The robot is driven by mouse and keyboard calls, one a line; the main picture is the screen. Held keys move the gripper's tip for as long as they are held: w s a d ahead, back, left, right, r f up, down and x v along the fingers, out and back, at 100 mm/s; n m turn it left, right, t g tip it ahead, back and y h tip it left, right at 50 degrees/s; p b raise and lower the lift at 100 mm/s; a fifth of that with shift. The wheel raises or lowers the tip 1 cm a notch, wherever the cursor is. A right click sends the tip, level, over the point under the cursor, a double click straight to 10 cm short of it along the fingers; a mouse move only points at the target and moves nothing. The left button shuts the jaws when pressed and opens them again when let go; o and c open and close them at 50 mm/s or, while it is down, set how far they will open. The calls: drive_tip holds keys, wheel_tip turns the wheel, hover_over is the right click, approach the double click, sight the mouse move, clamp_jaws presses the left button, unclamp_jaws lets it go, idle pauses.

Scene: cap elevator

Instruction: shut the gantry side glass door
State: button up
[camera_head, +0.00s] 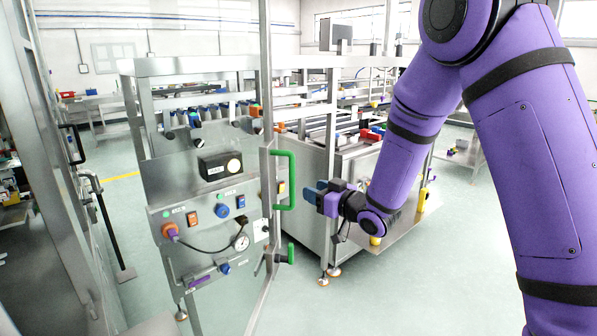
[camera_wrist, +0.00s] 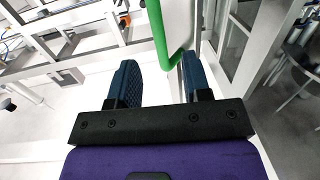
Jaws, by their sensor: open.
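The glass door's metal frame edge (camera_head: 266,75) stands upright in the middle of the head view, with clear glass that is hard to make out. A green bar handle (camera_head: 291,180) is fixed to that edge. My gripper (camera_head: 310,192) is just right of the handle's lower end, its blue fingers pointing left towards it. In the wrist view, the green handle (camera_wrist: 158,28) comes down between and beyond the two fingertips of my gripper (camera_wrist: 160,72). The fingers are apart with nothing gripped. Whether one touches the handle or frame, I cannot tell.
A control panel (camera_head: 215,195) with knobs and a gauge stands left of the door edge. A smaller green handle (camera_head: 291,253) sits lower down. A steel conveyor bench (camera_head: 310,160) stands behind my gripper. The pale green floor (camera_head: 330,312) in front is clear.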

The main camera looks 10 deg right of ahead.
sight(294, 182)
drive_tip(key=shift+y, duration=0.4)
drive_tip(key=x, duration=1.1)
drive_tip(key=shift+w+f, duration=0.3)
drive_tip(key=shift+w, duration=0.1)
clamp_jaws()
